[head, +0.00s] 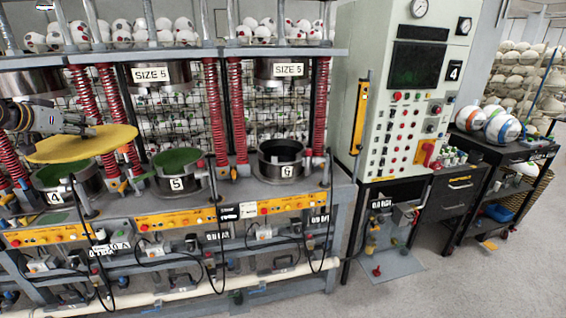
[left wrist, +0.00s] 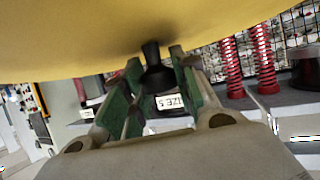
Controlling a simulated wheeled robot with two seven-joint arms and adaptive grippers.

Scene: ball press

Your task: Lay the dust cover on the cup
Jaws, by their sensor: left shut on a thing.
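The dust cover is a flat yellow disc (head: 75,148), seen nearly edge-on at the left of the head view. My left gripper (head: 88,129) is above it, shut on the black knob (left wrist: 154,70) at its middle. In the left wrist view the cover (left wrist: 80,40) fills the top, with the knob between the green-padded fingers (left wrist: 157,80). In the head view the disc hangs, slightly tilted, over the metal cup marked 4 (head: 52,196) and hides part of it; a gap seems to show between them. My right gripper is not in view.
Cup 5 (head: 176,187), with a green top, and dark, open cup 6 (head: 287,172) stand to the right. A control cabinet (head: 405,100) stands further right.

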